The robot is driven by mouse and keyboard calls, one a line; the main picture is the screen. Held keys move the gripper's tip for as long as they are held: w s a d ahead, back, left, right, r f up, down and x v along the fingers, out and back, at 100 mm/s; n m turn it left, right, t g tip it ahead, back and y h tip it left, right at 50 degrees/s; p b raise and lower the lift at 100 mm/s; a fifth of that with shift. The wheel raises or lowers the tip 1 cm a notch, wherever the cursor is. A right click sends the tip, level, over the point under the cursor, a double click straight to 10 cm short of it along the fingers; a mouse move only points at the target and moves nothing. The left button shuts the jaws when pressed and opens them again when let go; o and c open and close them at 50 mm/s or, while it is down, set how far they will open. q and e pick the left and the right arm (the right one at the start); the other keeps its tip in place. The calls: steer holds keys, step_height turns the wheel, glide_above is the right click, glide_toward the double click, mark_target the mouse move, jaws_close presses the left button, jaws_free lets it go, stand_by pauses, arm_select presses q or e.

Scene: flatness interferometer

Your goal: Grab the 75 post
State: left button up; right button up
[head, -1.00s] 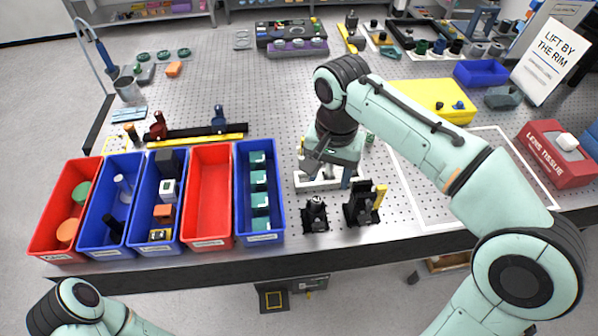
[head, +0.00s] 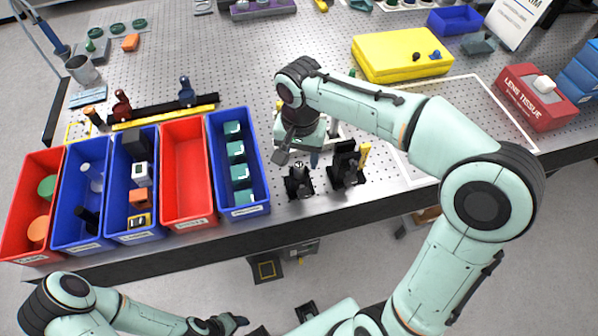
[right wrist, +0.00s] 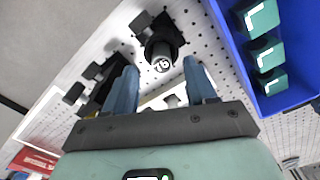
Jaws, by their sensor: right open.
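The 75 post shows in the right wrist view as a round top marked 75 (right wrist: 162,64) in a black mount. In the head view it appears to be the left (head: 299,181) of two black mounts near the table's front edge. My right gripper (head: 312,158) is above and just behind it in the head view. In the right wrist view its two blue fingers (right wrist: 162,84) are apart, one on each side of the marked top, with nothing held. My left gripper (head: 226,323) is low in the head view, dark and away from the table; its jaws are unclear.
A second black mount with a yellow part (head: 346,166) stands close on the right. A blue bin of teal cubes (head: 262,203) is close on the left, beside a red bin (head: 187,171). A yellow case (head: 400,57) lies behind. A white-lined area at right is mostly clear.

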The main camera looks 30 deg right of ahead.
mark_target(299, 165)
steer(key=shift+a+f, duration=0.1)
steer(key=shift+f, duration=1.45)
jaws_close()
steer(key=shift+r, duration=0.15)
